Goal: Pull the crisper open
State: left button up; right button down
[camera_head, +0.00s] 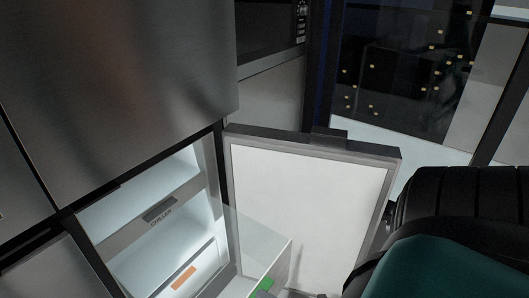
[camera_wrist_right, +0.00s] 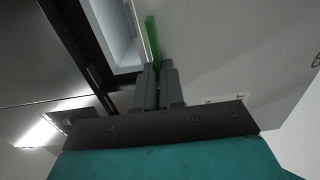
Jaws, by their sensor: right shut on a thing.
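A fridge compartment stands open at the lower middle of the head view. A drawer with pale, see-through walls (camera_head: 268,240) juts out of it, partly pulled out. I take it for the crisper, though its front is mostly cut off. A green handle (camera_head: 265,284) is on it, and the handle also shows in the right wrist view (camera_wrist_right: 152,40). My right gripper (camera_wrist_right: 157,72) is shut on the green handle, and only a bit of it shows at the bottom of the head view (camera_head: 264,294). My left gripper is not in view.
The fridge door (camera_head: 305,195) is swung open just right of the drawer, between it and my right arm. A drawer marked CHILLER (camera_head: 150,222) sits inside the fridge. An orange label (camera_head: 183,277) is on a pale front below it. A steel panel (camera_head: 120,80) rises above.

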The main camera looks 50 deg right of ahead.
jog(key=c, duration=1.3)
grip_release()
jog(key=shift+o, duration=0.3)
jog(key=s+d, duration=0.1)
jog(key=s, duration=1.2)
jog(key=shift+w, duration=0.1)
